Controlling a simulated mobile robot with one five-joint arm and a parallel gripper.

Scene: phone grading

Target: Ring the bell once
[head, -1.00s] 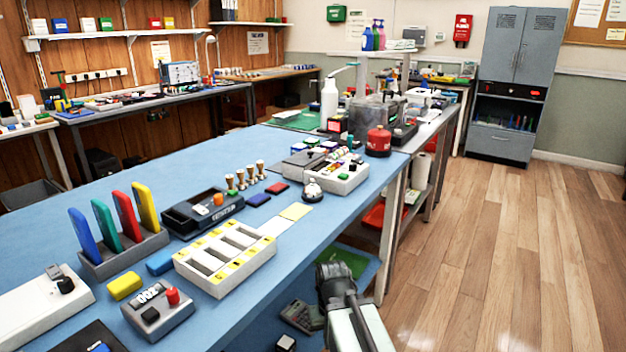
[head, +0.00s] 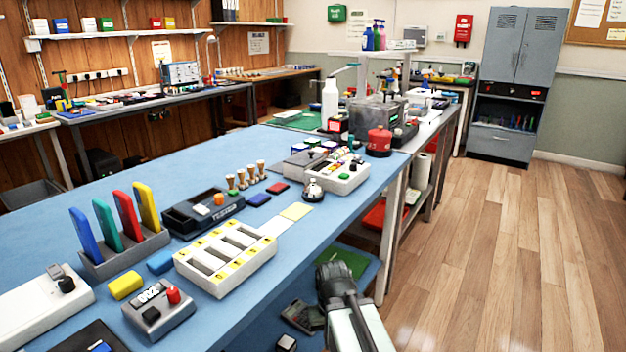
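The bell (head: 313,190) is a small silver dome with a button on top. It stands upright on the blue table near its right edge, just in front of a white tray. My gripper (head: 330,268) is low at the bottom middle, beside the table's right edge and lower in the picture than the bell. It is well apart from the bell and touches nothing that I can see. Its fingertips are small and dark, seen from behind, so I cannot tell if they are open or shut.
The white tray (head: 345,183) with small items is behind the bell. A red round container (head: 379,141) is farther back. Wooden floor (head: 490,260) is clear to the right.

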